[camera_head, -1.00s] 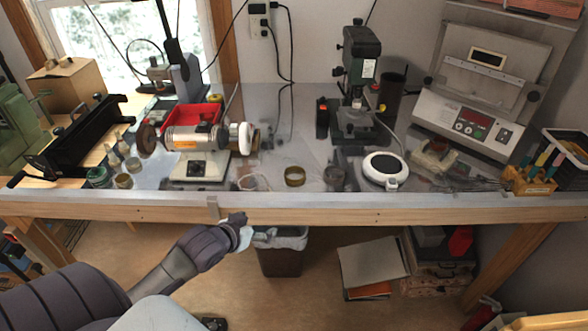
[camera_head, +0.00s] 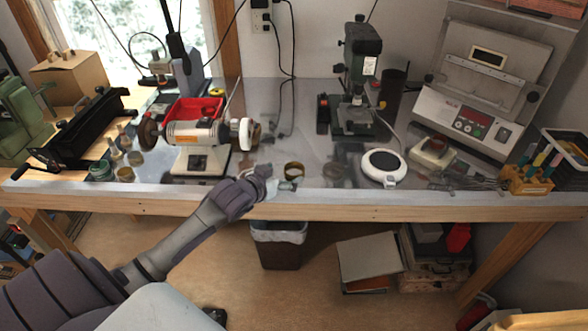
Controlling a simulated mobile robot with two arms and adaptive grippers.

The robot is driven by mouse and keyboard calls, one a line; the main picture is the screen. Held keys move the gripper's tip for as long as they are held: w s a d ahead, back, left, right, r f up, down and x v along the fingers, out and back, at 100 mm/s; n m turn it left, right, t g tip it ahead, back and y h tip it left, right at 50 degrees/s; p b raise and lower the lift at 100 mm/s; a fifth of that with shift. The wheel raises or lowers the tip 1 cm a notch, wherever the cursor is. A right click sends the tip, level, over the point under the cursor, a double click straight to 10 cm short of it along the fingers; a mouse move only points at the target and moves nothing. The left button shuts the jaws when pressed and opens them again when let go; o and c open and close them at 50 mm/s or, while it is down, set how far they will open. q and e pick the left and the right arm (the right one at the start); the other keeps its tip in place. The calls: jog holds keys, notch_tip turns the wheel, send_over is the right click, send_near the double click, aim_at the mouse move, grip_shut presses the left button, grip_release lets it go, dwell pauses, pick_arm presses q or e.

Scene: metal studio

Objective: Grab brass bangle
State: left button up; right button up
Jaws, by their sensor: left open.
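The brass bangle (camera_head: 294,170) is a small gold-brown ring on the grey benchtop (camera_head: 310,150), near its front edge, right of the bench grinder. My left gripper (camera_head: 284,184) is open at the front edge of the bench, just left of and in front of the bangle. Its fingertips are small and pale here, and they overlap the bangle's lower edge in the picture. I cannot tell whether they touch it. My right gripper is out of view.
The bench grinder (camera_head: 195,135) stands left of the bangle, with a red tray (camera_head: 208,108) behind it. A round white device (camera_head: 383,165) and a drill press (camera_head: 360,75) are to the right. The bench's wooden front edge (camera_head: 400,213) runs below. A waste bin (camera_head: 278,252) stands underneath.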

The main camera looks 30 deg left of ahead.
aim_at(300, 166)
pick_arm(q)
jog(key=x, duration=0.4)
jog(key=shift+d, duration=0.1)
jog(key=shift+s+r, duration=0.1)
jog(key=shift+s, duration=0.05)
jog(key=shift+c, duration=1.1)
jog(key=c, duration=0.9)
jog(key=shift+c, duration=0.2)
